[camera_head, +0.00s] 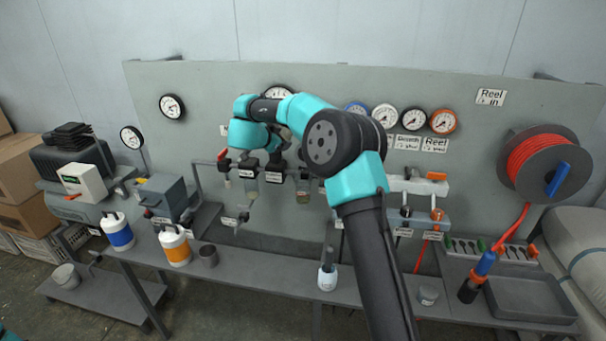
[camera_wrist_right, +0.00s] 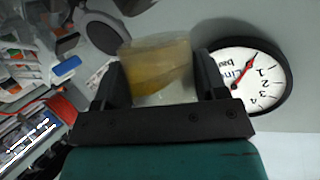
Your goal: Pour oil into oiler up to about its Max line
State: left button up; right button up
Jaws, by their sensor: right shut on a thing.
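My right gripper (camera_wrist_right: 165,85) is shut on a clear cup (camera_wrist_right: 158,68) that holds yellow oil, with a finger on each side. The oil surface slopes across the cup in the right wrist view. In the head view my right gripper (camera_head: 280,143) is at the panel, above the row of air units, and the cup is largely hidden there. A clear bowl with a yellowish tint (camera_head: 303,190), perhaps the oiler, hangs below that row, partly behind my arm. I cannot make out a Max line. My left gripper is not in view.
A pressure gauge (camera_wrist_right: 243,80) is close beside the gripper. A blue-labelled bottle (camera_head: 118,234), an orange-labelled bottle (camera_head: 175,246) and a dark cup (camera_head: 208,255) stand on the left bench. A small white bottle (camera_head: 327,278) stands mid-bench. A hose reel (camera_head: 545,165) hangs at right.

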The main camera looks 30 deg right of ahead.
jog(key=shift+s+d+r+m, duration=0.25)
jog(key=shift+s+r+m, duration=0.15)
jog(key=shift+s+d+f+m+t+y, duration=0.25)
jog(key=shift+s+f+m+t+y, duration=0.2)
jog(key=shift+m+t, duration=0.15)
jog(key=shift+f+m+t, duration=0.15)
jog(key=shift+m+t, duration=0.25)
jog(key=shift+r+m+t+y, duration=0.25)
jog(key=shift+r+m+t, duration=0.15)
jog(key=shift+r+m, duration=0.15)
jog(key=shift+f+m, duration=0.15)
jog(key=shift+m, duration=0.1)
jog(key=shift+f+m+t, duration=0.15)
jog(key=shift+m+t, duration=0.25)
jog(key=shift+r+m+t, duration=0.45)
jog(key=shift+m+t, duration=0.05)
dwell(0.4)
jog(key=shift+w+f+m, duration=0.1)
jog(key=shift+w+m, duration=0.2)
jog(key=shift+w, duration=0.05)
dwell(0.7)
jog(key=shift+s+f+m+t+p, duration=0.15)
jog(key=shift+f+m+t+p, duration=0.15)
jog(key=shift+m+t, duration=0.1)
dwell(1.5)
